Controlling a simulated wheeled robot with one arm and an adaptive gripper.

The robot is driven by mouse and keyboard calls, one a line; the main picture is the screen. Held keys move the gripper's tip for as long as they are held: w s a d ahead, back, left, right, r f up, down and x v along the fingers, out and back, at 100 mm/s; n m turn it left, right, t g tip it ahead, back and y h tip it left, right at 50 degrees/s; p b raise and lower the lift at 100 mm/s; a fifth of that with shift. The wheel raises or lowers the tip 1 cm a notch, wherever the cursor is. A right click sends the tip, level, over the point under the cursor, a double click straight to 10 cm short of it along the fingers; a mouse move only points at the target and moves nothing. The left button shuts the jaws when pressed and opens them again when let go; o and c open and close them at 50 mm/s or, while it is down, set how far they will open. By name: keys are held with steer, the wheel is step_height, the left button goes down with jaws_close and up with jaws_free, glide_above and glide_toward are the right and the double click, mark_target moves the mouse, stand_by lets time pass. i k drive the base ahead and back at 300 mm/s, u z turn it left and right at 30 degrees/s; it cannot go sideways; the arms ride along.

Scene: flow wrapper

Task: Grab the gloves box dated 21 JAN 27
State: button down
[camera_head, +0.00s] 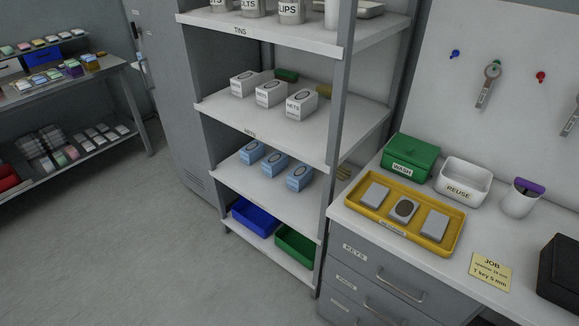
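Three light-blue boxes stand in a slanting row on the shelf (262,197) below the one with the white boxes: a left one (251,152), a middle one (273,164) and a right one (299,178). Each has a dark oval on top. Their print is too small to read, so I cannot tell whether they are gloves boxes or which bears 21 JAN 27. They are upright and apart from each other. My gripper is not in view.
White boxes marked NETS (301,104) stand on the shelf above. A blue bin (253,218) and a green bin (297,245) sit below. Right of the rack, a drawer counter (365,262) holds a yellow tray (447,246). Open floor (130,235) lies left.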

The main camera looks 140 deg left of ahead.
mark_target(273, 165)
steer(key=u, duration=0.05)
steer(key=k, duration=1.9)
steer(key=u, duration=3.75)
steer(key=i, duration=0.5)
